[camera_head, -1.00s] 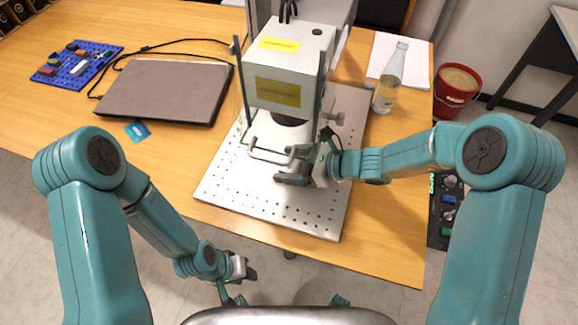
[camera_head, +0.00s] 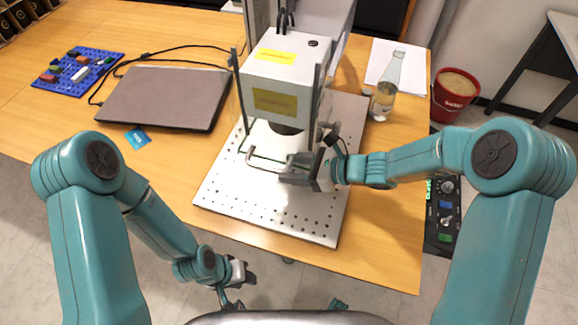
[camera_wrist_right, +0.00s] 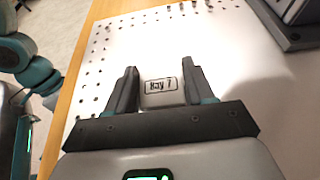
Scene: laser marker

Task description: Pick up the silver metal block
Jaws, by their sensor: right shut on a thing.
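The silver metal block (camera_wrist_right: 162,87) shows in the right wrist view as a pale block with dark lettering in a frame, seemingly "May 7". It sits between the two dark fingers of my right gripper (camera_wrist_right: 161,84), which is shut on it. In the head view my right gripper (camera_head: 296,170) is low over the perforated metal plate (camera_head: 265,215), in front of the marking head, and hides the block. I cannot tell whether the block touches the plate. My left gripper (camera_head: 243,272) hangs below the table's front edge, away from the block; its fingers are too small to read.
The laser marker (camera_head: 283,80) with yellow labels stands over the plate, with a bent handle (camera_head: 265,160) close to my right gripper. A glass bottle (camera_head: 386,88) stands right of it. A closed laptop (camera_head: 165,97) lies left. The plate's front part is clear.

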